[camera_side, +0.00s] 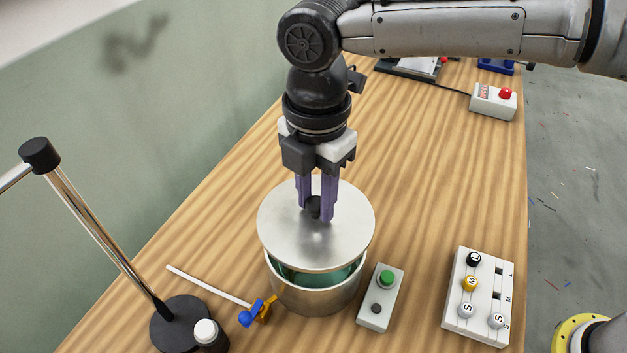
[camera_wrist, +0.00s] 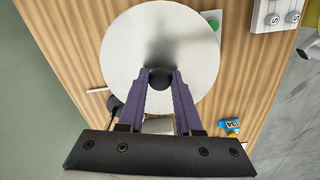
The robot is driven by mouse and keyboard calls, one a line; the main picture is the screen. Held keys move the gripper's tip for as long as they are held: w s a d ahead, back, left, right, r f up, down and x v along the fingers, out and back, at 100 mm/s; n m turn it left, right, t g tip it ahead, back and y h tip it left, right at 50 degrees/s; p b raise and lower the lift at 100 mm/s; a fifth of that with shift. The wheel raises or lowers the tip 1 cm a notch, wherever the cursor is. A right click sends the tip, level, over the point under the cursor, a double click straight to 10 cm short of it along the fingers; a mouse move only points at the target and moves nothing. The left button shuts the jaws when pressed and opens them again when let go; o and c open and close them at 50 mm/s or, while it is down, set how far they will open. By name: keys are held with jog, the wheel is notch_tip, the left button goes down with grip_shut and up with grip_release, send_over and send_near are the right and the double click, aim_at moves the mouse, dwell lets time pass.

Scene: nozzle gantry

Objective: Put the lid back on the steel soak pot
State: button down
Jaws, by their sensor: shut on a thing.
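The lid (camera_side: 343,238) is a flat round steel disc with a black knob. My gripper (camera_side: 315,212) is shut on that knob, and the lid hangs from it roughly level. The steel soak pot (camera_side: 318,297) stands on the table under the lid. A gap at the front shows green liquid inside the pot, so the lid sits above the rim and set toward the back. In the wrist view the lid (camera_wrist: 150,50) fills the middle, with the knob between the purple fingers of my gripper (camera_wrist: 160,80). The lid hides most of the pot there.
A button box (camera_side: 379,305) with a green button stands close right of the pot. A tray of lettered nozzles (camera_side: 480,298) is further right.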

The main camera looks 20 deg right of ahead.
aim_at(316, 225)
jog(key=shift+f, duration=3)
jog(key=shift+f, duration=0.2)
jog(key=c, duration=0.5)
grip_release()
jog(key=o, duration=0.5)
jog(key=shift+c, duration=0.2)
jog(key=shift+r, duration=0.1)
jog(key=shift+r, duration=3.45)
